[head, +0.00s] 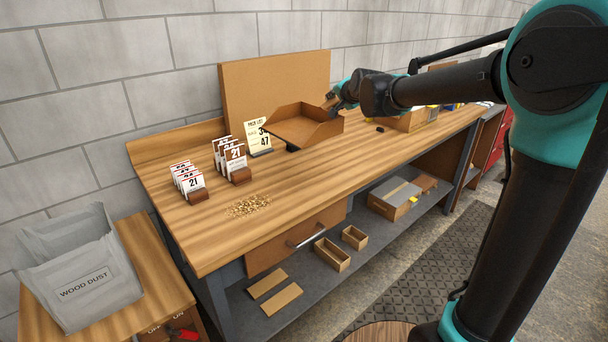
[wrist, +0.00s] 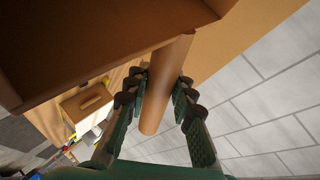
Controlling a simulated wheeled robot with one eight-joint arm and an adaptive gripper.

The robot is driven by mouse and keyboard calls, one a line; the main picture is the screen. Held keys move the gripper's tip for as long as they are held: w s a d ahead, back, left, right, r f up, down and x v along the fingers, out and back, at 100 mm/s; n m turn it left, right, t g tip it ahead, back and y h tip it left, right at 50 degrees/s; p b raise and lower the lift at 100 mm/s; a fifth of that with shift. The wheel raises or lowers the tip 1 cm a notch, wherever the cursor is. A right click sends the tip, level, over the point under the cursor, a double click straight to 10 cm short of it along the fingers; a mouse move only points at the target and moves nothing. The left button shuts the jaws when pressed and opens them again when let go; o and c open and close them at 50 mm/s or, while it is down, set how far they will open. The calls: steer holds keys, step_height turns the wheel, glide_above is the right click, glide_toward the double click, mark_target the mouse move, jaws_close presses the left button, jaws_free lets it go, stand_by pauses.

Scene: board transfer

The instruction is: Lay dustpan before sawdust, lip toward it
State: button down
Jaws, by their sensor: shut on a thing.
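The brown dustpan (head: 300,132) is a flat pan with raised walls at its back and right side. It appears to be just above the workbench, with its open edge facing left and toward the front. My gripper (head: 338,98) is shut on its round handle (wrist: 163,90), with a finger on each side in the wrist view. The pan's underside or wall (wrist: 90,45) fills the top of that view. The sawdust (head: 249,206) is a thin patch of pale chips near the bench's front edge, left of and nearer than the pan, apart from it.
Number cards in wooden holders (head: 190,182) stand left of the sawdust, with more (head: 232,160) behind it. A pick list sign (head: 258,138) stands beside the pan. A grey wood dust bin (head: 80,270) sits on a lower table. Bench (head: 285,185) between pan and sawdust is mostly clear.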

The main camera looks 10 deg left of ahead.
step_height(320, 180, down, 19)
steer(key=shift+r, duration=0.1)
stand_by(0.3)
steer(key=c, duration=1.3)
jaws_free()
steer(key=v, duration=1.2)
steer(key=s+d+f+n+g+h, duration=0.3)
steer(key=s+d+f, duration=0.5)
steer(key=s+d, duration=0.4)
steer(key=s+d+f+n+g+h, duration=0.2)
steer(key=s+d+f, duration=0.7)
steer(key=s, duration=0.7)
steer(key=d+n+g, duration=0.1)
steer(key=d+g, duration=0.1)
steer(key=d, duration=0.1)
steer(key=shift+s+d+n+h, duration=0.15)
steer(key=shift+s+n+h, duration=0.15)
steer(key=shift+h, duration=0.1)
